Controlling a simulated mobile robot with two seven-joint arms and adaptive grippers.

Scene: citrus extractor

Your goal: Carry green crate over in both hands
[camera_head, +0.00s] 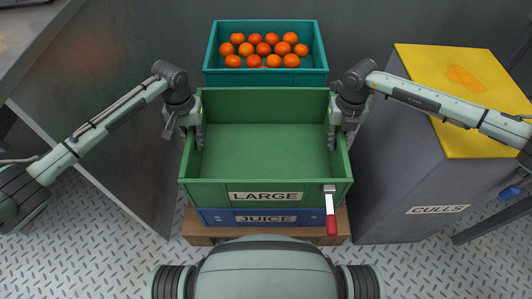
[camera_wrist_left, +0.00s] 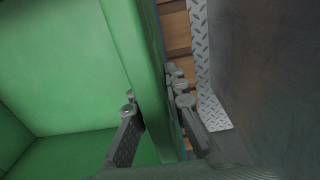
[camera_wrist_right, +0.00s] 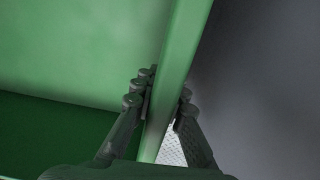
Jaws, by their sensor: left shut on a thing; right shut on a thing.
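The green crate (camera_head: 265,150), labelled LARGE, is empty and sits above a blue crate (camera_head: 210,217) labelled JUICE; I cannot tell whether the two touch. My left gripper (camera_head: 198,135) is shut on the green crate's left wall, one finger inside and one outside; the wall also shows in the left wrist view (camera_wrist_left: 143,60). My right gripper (camera_head: 335,133) is shut on the right wall the same way, and that wall shows in the right wrist view (camera_wrist_right: 180,70).
A teal crate (camera_head: 265,77) of oranges stands behind. A grey CULLS bin (camera_head: 400,190) with a yellow top (camera_head: 465,90) stands close on the right. A red-handled tool (camera_head: 331,215) hangs at the green crate's front right. A wooden pallet (camera_head: 200,232) lies underneath.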

